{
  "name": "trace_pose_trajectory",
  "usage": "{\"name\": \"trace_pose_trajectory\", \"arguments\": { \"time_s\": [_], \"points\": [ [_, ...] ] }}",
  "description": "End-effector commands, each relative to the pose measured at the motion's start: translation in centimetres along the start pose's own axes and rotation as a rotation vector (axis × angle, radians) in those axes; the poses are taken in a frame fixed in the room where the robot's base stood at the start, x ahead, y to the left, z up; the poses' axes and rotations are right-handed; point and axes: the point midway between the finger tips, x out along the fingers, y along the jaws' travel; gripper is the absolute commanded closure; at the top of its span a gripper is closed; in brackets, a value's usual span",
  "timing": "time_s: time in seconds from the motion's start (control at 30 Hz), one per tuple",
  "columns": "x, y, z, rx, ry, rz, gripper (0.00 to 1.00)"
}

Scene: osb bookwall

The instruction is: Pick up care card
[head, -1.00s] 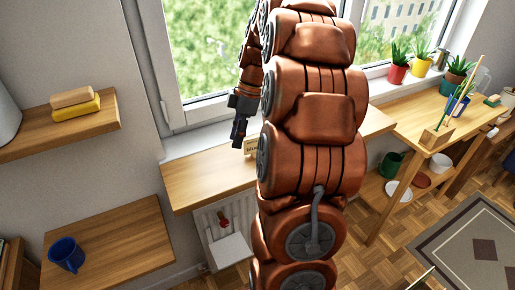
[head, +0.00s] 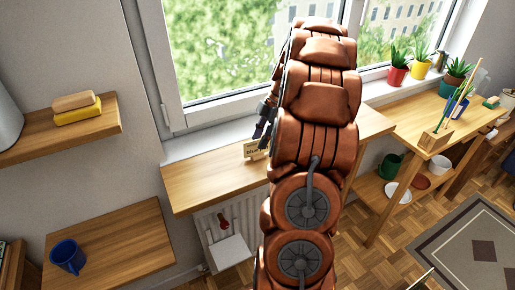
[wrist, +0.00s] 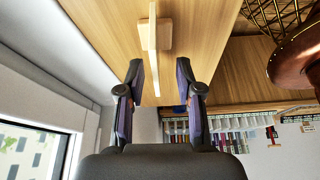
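The care card (head: 255,149) is a small pale card with dark lettering, standing on the wooden ledge under the window in the head view. My arm covers its right part. In the wrist view the card (wrist: 153,62) shows almost edge-on as a thin pale strip with a small wooden base. My gripper (wrist: 161,88) is open there, with the near end of the strip showing between its two fingertips. I see no contact with either finger. In the head view my gripper (head: 263,124) is mostly hidden behind my arm, just above the card.
The ledge (head: 205,180) is bare left of the card. The window and its sill stand close behind.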

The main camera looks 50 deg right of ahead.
Motion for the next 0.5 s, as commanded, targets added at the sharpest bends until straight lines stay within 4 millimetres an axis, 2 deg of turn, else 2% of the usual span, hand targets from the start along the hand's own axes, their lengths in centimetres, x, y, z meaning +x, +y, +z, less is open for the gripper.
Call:
{"name": "trace_pose_trajectory", "arguments": {
  "time_s": [0.23,0.5],
  "points": [
    [3.0,0.3,0.3,0.002,0.002,-0.003,0.65],
    [3.9,0.4,0.4,0.001,0.000,0.001,0.65]
  ]
}}
